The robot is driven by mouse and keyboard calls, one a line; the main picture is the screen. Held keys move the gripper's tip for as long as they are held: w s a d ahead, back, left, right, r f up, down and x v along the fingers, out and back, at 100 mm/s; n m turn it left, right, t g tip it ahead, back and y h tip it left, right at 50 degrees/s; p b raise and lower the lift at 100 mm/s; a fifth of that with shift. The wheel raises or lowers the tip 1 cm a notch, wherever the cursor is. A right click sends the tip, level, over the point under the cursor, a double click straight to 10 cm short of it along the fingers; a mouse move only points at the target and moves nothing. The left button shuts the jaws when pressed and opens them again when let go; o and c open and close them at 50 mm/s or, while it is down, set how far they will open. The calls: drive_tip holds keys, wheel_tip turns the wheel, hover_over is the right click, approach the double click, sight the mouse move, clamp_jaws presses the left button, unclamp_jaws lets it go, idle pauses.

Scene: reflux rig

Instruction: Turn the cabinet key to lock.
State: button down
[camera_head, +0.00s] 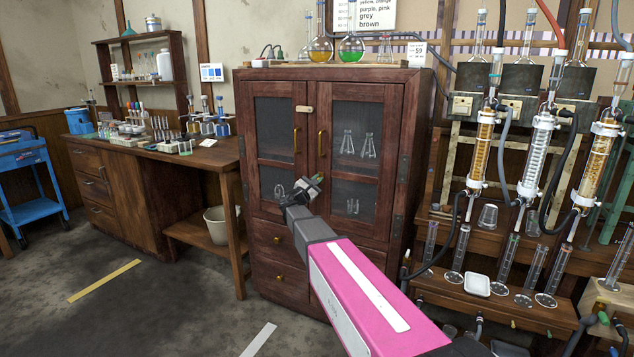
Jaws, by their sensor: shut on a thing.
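The dark red wooden cabinet (384,222) stands in the middle of the view. Its two glass doors are closed, each with a brass pull handle, and a small pale latch plate (304,109) sits near the top where they meet. My gripper (309,187) is in front of the doors' lower middle, by the seam between them. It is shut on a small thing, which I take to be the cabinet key. The fingers mostly hide the key and the keyhole, so the key's angle cannot be told. My pink arm reaches in from the lower right.
Glass flasks (350,47) stand on the cabinet top. A wooden bench (130,160) with racks and bottles is at left, beside a blue cart (35,180). Glass columns (480,150) on a rig stand close at right. The floor at lower left is clear.

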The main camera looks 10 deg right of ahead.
drive_tip(key=m+g, duration=0.1)
drive_tip(key=m, duration=0.2)
drive_tip(key=m+g, duration=0.2)
drive_tip(key=m, duration=0.2)
drive_tip(key=m+g, duration=0.1)
drive_tip(key=m, duration=0.2)
drive_tip(key=m+y, duration=0.1)
drive_tip(key=m, duration=0.2)
drive_tip(key=shift+f+g, duration=0.2)
drive_tip(key=shift+g, duration=0.2)
drive_tip(key=c, duration=1.2)
unclamp_jaws()
drive_tip(key=shift+d, duration=0.1)
drive_tip(key=shift+s, duration=0.1)
drive_tip(key=v, duration=1)
drive_tip(key=shift+s+a+r, duration=0.1)
drive_tip(key=shift+a, duration=0.3)
